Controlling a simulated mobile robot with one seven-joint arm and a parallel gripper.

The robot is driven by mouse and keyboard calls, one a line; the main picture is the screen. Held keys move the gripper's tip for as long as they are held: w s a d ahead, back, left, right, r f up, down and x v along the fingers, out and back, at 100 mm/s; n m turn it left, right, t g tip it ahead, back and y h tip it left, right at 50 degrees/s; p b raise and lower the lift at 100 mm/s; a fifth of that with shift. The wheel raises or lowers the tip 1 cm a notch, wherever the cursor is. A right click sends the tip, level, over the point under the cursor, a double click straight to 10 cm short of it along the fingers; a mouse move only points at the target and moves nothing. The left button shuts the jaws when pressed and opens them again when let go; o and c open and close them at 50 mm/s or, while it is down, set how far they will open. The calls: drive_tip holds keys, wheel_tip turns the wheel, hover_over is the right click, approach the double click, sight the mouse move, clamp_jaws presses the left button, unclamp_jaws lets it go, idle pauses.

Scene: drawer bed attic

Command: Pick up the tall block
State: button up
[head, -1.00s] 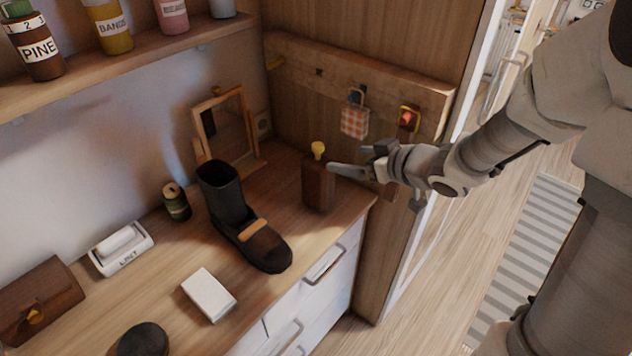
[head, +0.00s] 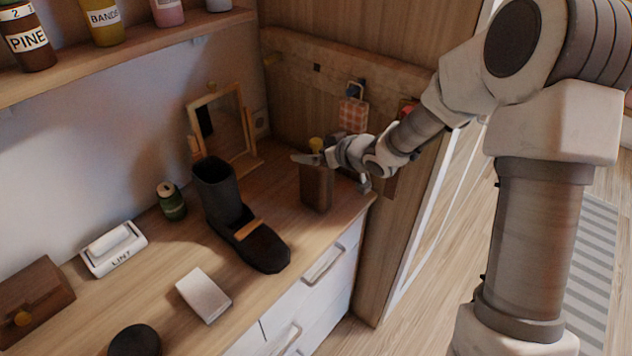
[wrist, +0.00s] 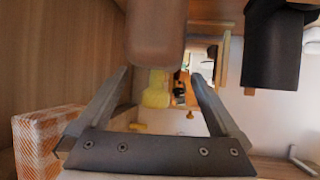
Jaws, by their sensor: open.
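The tall block (head: 316,190) is dark brown and stands upright near the right end of the dresser top. A yellow knob (head: 317,144) sits on its top. My gripper (head: 300,158) is at the block's top in the head view, beside the knob, and partly covers it. In the wrist view the block (wrist: 157,35) hangs from the upper edge, with its yellow knob (wrist: 156,92) below it. The knob shows between the two spread fingers of my gripper (wrist: 160,74). The gripper is open and holds nothing. Contact with the block cannot be told.
A dark boot (head: 225,195) stands left of the block, with a framed mirror (head: 222,128) behind. A checked pouch (head: 352,114) hangs on the wall rail close to my arm; it also shows in the wrist view (wrist: 45,140). A white box (head: 204,295) lies toward the front.

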clamp_jaws()
idle(0.5)
